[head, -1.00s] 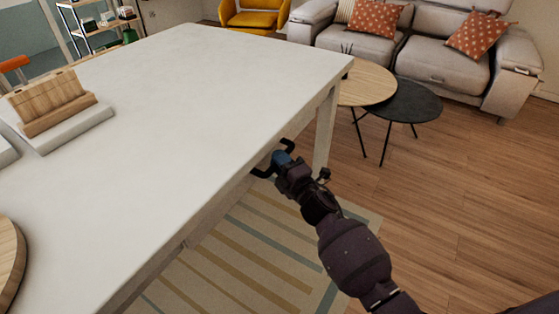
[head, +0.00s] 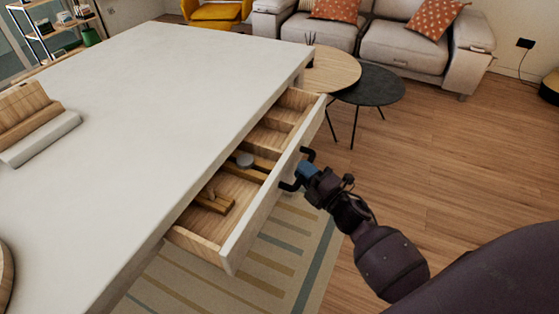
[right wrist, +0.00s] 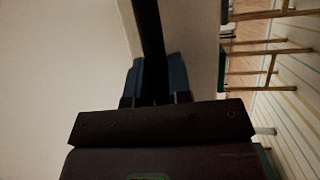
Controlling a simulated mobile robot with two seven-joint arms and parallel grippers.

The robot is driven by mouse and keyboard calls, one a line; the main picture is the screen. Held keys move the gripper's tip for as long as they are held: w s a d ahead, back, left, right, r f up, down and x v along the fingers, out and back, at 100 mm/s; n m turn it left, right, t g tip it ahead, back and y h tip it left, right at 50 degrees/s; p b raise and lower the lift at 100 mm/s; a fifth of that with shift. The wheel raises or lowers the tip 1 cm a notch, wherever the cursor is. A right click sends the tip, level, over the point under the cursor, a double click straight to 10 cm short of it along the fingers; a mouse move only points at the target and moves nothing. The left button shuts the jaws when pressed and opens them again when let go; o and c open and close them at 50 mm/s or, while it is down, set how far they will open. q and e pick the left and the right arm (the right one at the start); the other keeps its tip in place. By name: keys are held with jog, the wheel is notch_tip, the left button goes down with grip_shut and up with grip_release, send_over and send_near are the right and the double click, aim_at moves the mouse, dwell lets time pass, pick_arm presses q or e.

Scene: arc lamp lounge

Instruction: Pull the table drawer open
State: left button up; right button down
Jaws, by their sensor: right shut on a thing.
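The white table (head: 150,85) has its drawer (head: 262,205) pulled well out on the right side. The drawer has a white front and a wooden inside with compartments, holding a few small wooden pieces and a grey round item (head: 245,160). My right gripper (head: 303,171) is shut on the black drawer handle (head: 290,186) at the middle of the drawer front. In the right wrist view the blue fingertips (right wrist: 160,78) close around the dark handle bar (right wrist: 149,30). My left gripper is not in view.
Round side tables (head: 372,86) stand behind the far end of the drawer, before a grey sofa (head: 400,48). A wooden holder (head: 28,112) sits on the tabletop at left. A striped rug (head: 290,250) lies below; the wooden floor to the right is clear.

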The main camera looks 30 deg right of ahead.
jog(key=s+d+p, duration=0.1)
jog(key=s+d, duration=0.6)
jog(key=s, duration=0.3)
jog(key=shift+d, duration=0.4)
jog(key=c, duration=1.1)
grip_release()
jog(key=shift+o, duration=0.2)
jog(key=shift+s, duration=0.15)
jog(key=v, duration=1)
jog(key=shift+s, duration=0.25)
